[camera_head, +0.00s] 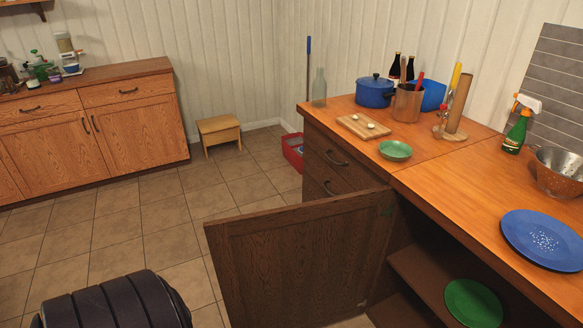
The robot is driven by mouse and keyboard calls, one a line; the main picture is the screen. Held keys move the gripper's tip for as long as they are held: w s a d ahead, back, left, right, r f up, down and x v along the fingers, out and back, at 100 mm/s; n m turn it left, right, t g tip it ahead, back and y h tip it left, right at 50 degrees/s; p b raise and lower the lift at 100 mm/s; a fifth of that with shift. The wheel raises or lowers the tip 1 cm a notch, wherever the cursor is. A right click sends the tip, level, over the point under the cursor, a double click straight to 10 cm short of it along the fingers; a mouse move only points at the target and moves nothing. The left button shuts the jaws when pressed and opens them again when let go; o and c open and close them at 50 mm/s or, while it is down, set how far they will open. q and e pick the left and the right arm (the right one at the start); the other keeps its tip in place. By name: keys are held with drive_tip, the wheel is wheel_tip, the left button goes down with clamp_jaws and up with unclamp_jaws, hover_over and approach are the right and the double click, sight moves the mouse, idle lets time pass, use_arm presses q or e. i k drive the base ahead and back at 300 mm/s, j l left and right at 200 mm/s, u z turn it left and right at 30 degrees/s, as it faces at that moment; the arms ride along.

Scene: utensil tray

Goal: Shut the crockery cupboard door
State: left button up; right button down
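The crockery cupboard door (295,260) is dark brown wood and stands wide open. It juts out to the left from the counter unit, into the floor space. Its right edge meets the cabinet front below the counter. The cupboard opening to its right shows dark shelves (412,270). A green plate (473,303) lies inside on the right and is cut off by the frame's bottom edge. Neither of my grippers is in view, so I cannot see whether they are open or shut.
The counter (440,185) above holds a blue plate (543,238), a colander (558,170), a green bowl (395,150), a blue pot (374,92) and a cutting board (363,126). Tiled floor (150,225) is clear left of the door.

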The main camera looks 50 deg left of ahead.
sight(313, 264)
drive_tip(key=j+z, duration=0.15)
drive_tip(key=j, duration=0.3)
drive_tip(key=j+z, duration=0.15)
drive_tip(key=j, duration=0.25)
drive_tip(key=k+j+z, duration=0.15)
drive_tip(key=j, duration=0.3)
drive_tip(key=j+z, duration=0.15)
drive_tip(key=j, duration=0.25)
drive_tip(key=k+j+z, duration=0.15)
drive_tip(key=j, duration=0.25)
drive_tip(key=k+j+z, duration=0.15)
drive_tip(key=j, duration=0.25)
drive_tip(key=k+j+z, duration=0.2)
drive_tip(key=j, duration=0.15)
drive_tip(key=k+j+z, duration=0.15)
drive_tip(key=j, duration=0.2)
drive_tip(key=j+z, duration=0.15)
drive_tip(key=j, duration=0.6)
drive_tip(key=k+j+z, duration=0.15)
drive_tip(key=j, duration=0.55)
